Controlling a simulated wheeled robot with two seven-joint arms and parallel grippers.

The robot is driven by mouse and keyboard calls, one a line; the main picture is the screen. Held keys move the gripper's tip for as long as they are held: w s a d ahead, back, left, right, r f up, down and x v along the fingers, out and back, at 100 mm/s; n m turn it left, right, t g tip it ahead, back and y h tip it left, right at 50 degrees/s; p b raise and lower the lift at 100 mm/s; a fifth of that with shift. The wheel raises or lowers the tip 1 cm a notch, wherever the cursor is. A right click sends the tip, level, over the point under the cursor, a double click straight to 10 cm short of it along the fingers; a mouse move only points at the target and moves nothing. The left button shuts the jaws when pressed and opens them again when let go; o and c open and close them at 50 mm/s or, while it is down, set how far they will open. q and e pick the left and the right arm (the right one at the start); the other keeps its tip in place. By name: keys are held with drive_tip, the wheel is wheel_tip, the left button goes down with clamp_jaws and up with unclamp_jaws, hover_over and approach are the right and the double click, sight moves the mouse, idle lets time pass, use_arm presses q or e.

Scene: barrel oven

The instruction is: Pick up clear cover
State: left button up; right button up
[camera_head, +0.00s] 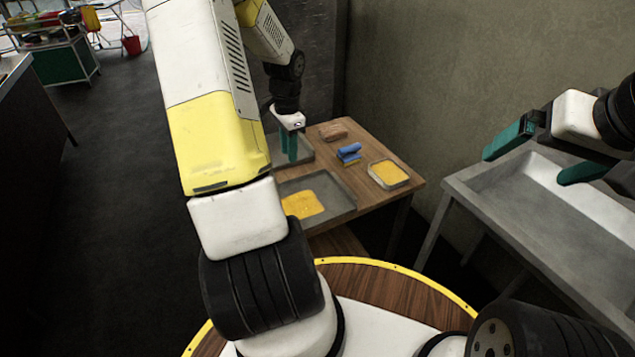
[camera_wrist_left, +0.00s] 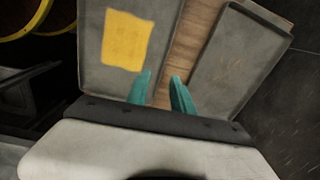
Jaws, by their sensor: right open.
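I cannot make out a clear cover in either view. My left gripper (camera_head: 288,156) is over the wooden table, by the rear grey tray (camera_head: 307,151). In the left wrist view its green fingers (camera_wrist_left: 162,76) stand a little apart, with bare wood and a tray edge behind the gap, and no object shows between them. A front grey tray (camera_head: 338,204) holds a yellow sheet or fill (camera_head: 302,204). My right gripper (camera_head: 525,168) is open and empty above the grey sink-like bench at the right.
The wooden table (camera_head: 408,189) also bears a small tray of yellow material (camera_head: 388,173), a blue object (camera_head: 349,153) and a brown block (camera_head: 333,132). The grey bench (camera_head: 470,203) stands at the right, near the wall. Dark open floor (camera_head: 110,200) lies at the left.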

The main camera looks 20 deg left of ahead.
sight(285, 182)
use_arm(q)
drive_tip(key=shift+m, duration=0.3)
drive_tip(key=f, duration=0.3)
drive_tip(key=a+f, duration=0.1)
drive_tip(key=f, duration=0.3)
drive_tip(key=a+f, duration=0.1)
drive_tip(key=f, duration=0.3)
drive_tip(key=shift+a, duration=0.2)
drive_tip(key=shift+f, duration=0.4)
clamp_jaws()
idle(0.4)
